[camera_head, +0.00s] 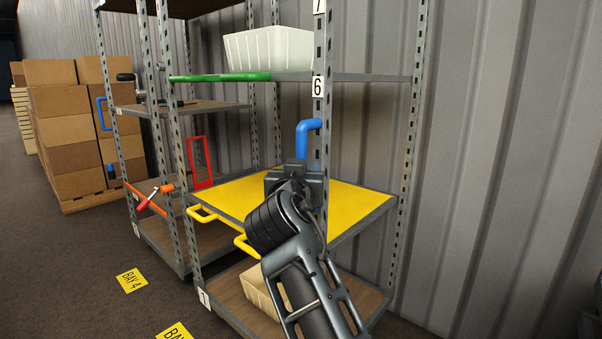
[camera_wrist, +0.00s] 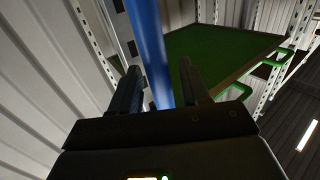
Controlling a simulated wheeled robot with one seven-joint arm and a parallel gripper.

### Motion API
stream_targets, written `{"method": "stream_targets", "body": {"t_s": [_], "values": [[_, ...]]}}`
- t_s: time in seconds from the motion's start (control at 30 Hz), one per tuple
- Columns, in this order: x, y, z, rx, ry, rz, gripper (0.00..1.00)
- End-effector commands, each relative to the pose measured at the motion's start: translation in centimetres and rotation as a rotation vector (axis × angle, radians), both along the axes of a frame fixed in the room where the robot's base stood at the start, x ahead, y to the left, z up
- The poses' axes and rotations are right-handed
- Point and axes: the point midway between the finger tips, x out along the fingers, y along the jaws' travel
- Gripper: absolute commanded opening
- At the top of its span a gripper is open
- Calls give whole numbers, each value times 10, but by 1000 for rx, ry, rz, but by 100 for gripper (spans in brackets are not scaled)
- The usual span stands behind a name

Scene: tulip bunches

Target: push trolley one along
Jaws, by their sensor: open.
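The near shelf trolley (camera_head: 182,150) has metal posts, a yellow shelf (camera_head: 290,192), a green-handled shelf above it, and a tag that looks like a 1 at its foot. A blue handle (camera_head: 302,140) is fixed to its near right post. My gripper (camera_head: 294,176) is at the lower part of this handle, in front of the yellow shelf. In the wrist view the blue handle (camera_wrist: 148,45) runs between the two open fingers of my gripper (camera_wrist: 158,70). Whether a finger touches it I cannot tell. My arm hides part of the lower shelf.
A white bin (camera_head: 270,50) stands on the upper shelf and a cream bin (camera_head: 262,290) on the bottom one. Another shelf trolley (camera_head: 108,75) stands close behind on the left, with stacked cartons (camera_head: 70,145) beyond. A corrugated wall (camera_head: 480,150) is behind. Floor is clear at lower left.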

Motion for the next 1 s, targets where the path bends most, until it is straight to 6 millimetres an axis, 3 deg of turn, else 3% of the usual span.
{"method": "stream_targets", "body": {"t_s": [0.5,1.0], "values": [[-68,4,0,-1,1,2,46],[-78,2,-5,-3,5,2,46]]}}
